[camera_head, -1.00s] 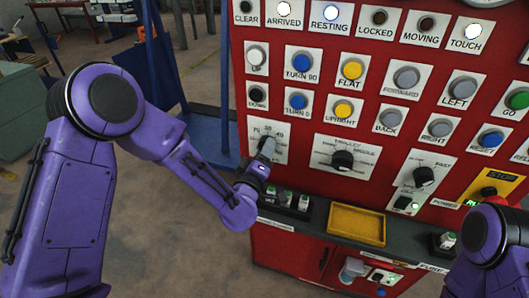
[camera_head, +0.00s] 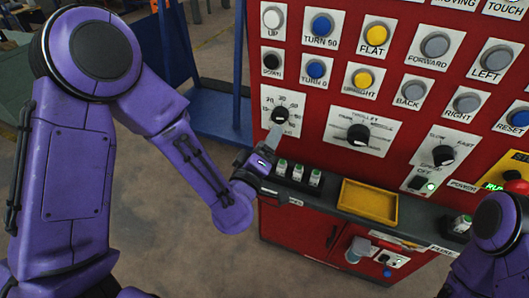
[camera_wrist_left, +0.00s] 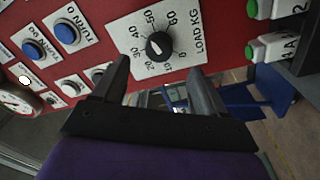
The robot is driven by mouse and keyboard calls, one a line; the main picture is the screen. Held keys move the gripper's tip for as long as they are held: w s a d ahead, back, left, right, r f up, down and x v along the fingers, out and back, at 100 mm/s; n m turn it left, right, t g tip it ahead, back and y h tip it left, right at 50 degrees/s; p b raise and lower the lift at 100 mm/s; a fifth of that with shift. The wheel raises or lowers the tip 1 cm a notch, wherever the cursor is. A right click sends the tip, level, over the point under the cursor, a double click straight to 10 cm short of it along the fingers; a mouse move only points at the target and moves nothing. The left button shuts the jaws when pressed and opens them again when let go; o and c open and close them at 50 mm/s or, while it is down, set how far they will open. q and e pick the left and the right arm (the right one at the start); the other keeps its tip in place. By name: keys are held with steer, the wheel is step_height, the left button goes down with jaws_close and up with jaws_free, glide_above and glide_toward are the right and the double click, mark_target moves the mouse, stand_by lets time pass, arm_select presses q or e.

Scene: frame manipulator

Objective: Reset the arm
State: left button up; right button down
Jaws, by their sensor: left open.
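The blue RESET button (camera_head: 519,117) sits on the red control panel (camera_head: 345,15) at the right edge of the head view. My left gripper (camera_head: 268,147) is far to its left, just below the black LOAD KG knob (camera_head: 281,114). In the left wrist view my left gripper (camera_wrist_left: 160,82) is open, its two dark fingers apart with nothing between them. The LOAD KG knob (camera_wrist_left: 159,46) shows beyond the fingertips, apart from them. My right arm shows only in part at the lower right; its gripper is out of view.
A yellow tray (camera_head: 369,202) lies on the dark ledge below the panel. Small green-topped switches (camera_head: 298,171) stand on the ledge beside my left gripper. The trolley knob (camera_head: 358,134) and speed knob (camera_head: 443,155) stick out between my left gripper and RESET.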

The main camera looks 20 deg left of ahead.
arm_select(q)
steer(key=s, duration=0.3)
steer(key=shift+f, duration=0.1)
steer(key=s+a+f+m+g+y, duration=0.1)
steer(key=s+a+f+g, duration=0.15)
steer(key=f, duration=0.45)
steer(key=s+a+f+m+g, duration=0.2)
steer(key=s+f+g, duration=0.15)
steer(key=f, duration=0.35)
steer(key=s+a+f+m+g+y, duration=0.1)
steer(key=s+a+f+g, duration=0.15)
steer(key=f, duration=0.45)
steer(key=s+a+f+g+y, duration=0.1)
steer(key=s+a+f+g, duration=0.2)
steer(key=s+f, duration=0.3)
steer(key=s+a+f+m+g, duration=0.1)
steer(key=s+a+f+g, duration=0.2)
steer(key=s+f, duration=0.3)
steer(key=s+g, duration=0.1)
steer(key=s, duration=0.4)
steer(key=shift+s+a+f+y, duration=0.15)
steer(key=shift+s+a+y, duration=0.1)
steer(key=shift+y, duration=0.15)
